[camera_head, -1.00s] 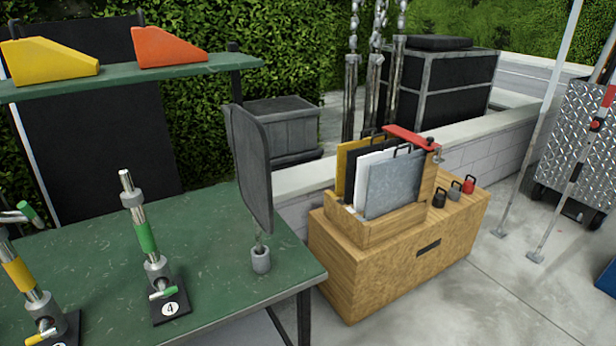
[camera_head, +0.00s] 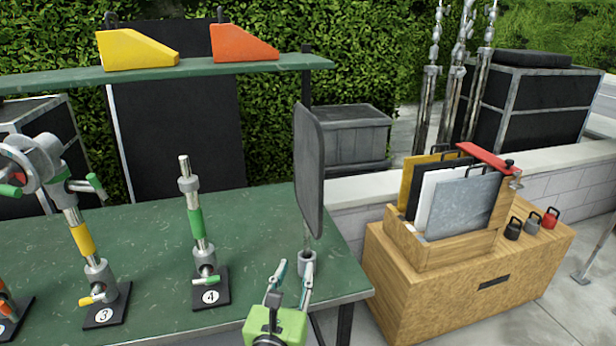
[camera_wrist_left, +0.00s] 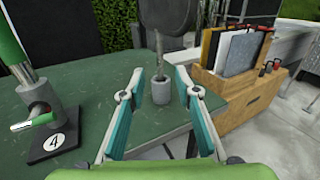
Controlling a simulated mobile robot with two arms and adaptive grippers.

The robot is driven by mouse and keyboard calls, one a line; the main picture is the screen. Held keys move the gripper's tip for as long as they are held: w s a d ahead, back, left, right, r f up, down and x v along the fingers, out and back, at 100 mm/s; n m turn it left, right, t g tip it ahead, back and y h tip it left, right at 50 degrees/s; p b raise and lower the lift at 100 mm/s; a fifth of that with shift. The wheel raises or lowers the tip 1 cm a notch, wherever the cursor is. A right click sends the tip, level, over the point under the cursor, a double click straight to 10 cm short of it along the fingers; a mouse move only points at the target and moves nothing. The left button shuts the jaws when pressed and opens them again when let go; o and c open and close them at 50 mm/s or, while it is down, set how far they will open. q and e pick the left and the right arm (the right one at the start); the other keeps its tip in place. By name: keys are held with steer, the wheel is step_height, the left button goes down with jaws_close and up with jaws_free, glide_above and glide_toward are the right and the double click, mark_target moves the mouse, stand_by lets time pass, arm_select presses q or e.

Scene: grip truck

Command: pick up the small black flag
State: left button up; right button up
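The small black flag (camera_head: 309,170) is a dark rounded panel on a thin pole. It stands upright in a small grey cylindrical holder (camera_head: 307,262) at the right end of the green table. My left gripper (camera_head: 293,270), with a green body, is open and empty in front of the holder. In the left wrist view its two fingers (camera_wrist_left: 163,85) are spread, with the holder (camera_wrist_left: 161,92) and pole showing between them, farther off. The flag (camera_wrist_left: 168,15) is cut off at the top there. My right gripper is not in view.
Stands marked 4 (camera_head: 210,288) and 3 (camera_head: 108,306) are on the green table (camera_head: 255,215) to the left. A shelf (camera_head: 200,72) with yellow and orange wedges runs behind. A wooden box (camera_head: 420,290) with upright panels stands at the right.

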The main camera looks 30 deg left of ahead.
mark_target(306, 231)
arm_select(q)
steer(key=shift+m, duration=0.3)
steer(key=x, duration=0.2)
steer(key=p+x, duration=0.1)
steer(key=x, duration=0.5)
steer(key=shift+w+r, duration=0.25)
steer(key=shift+r, duration=0.05)
steer(key=x, duration=0.1)
steer(key=p+x, duration=0.1)
steer(key=x, duration=0.1)
steer(key=r+x, duration=0.1)
steer(key=shift+w+a+p, duration=0.25)
steer(key=shift+w+p, duration=0.1)
steer(key=shift+p, duration=0.05)
steer(key=shift+w+a+f, duration=0.1)
steer(key=shift+w, duration=0.25)
steer(key=shift+s, duration=0.1)
steer(key=shift+c, duration=0.4)
jaws_close()
